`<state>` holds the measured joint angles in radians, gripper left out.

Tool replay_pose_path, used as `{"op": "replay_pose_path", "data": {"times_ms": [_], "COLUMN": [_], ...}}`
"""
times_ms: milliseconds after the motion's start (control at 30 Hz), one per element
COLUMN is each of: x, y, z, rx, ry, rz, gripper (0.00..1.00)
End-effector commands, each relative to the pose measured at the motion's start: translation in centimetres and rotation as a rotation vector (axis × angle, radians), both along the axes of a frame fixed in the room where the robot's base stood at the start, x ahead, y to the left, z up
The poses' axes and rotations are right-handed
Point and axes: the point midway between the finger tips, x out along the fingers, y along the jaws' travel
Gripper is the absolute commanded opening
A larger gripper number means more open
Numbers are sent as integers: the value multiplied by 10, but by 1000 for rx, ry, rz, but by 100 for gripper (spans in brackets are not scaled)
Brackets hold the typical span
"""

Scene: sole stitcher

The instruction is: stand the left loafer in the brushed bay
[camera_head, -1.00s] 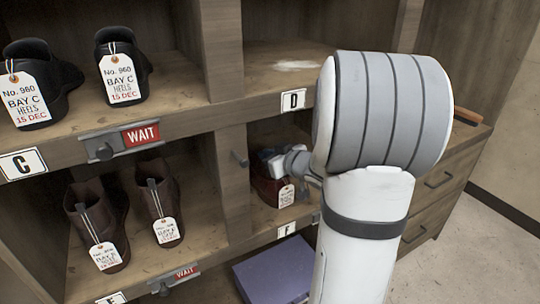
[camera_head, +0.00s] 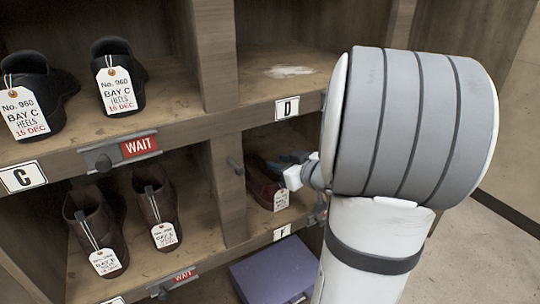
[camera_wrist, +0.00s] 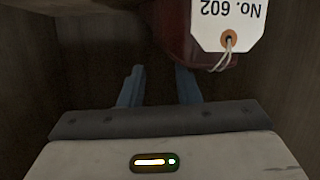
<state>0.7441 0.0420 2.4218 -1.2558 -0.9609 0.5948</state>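A dark red loafer (camera_head: 264,187) with a white tag stands in bay F, the lower right bay. Its heel and tag also show at the top of the wrist view (camera_wrist: 184,38), where the tag reads No. 602. My gripper (camera_head: 283,160) is inside bay F beside the loafer, partly hidden by my arm. In the wrist view my gripper (camera_wrist: 160,85) is open, with nothing seen between its fingers; the right finger is close to the heel. I cannot tell whether they touch. Bay D (camera_head: 300,83), above, holds no shoe in view and has a white smear on its floor.
Black shoes (camera_head: 118,75) stand in bay C and brown boots (camera_head: 155,200) in the bay below; both bear red WAIT signs. A divider (camera_head: 229,190) borders bay F on the left. A purple box (camera_head: 272,272) lies below. My arm hides bay F's right side.

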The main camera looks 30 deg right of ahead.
Motion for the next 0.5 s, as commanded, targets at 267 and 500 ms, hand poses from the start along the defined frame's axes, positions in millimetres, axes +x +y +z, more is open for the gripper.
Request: {"op": "replay_pose_path", "data": {"times_ms": [267, 500], "x": [-36, -41], "y": [-8, -9], "z": [12, 12], "rx": [1, 0], "ry": [0, 0], "rz": [-2, 0], "gripper": [30, 30]}}
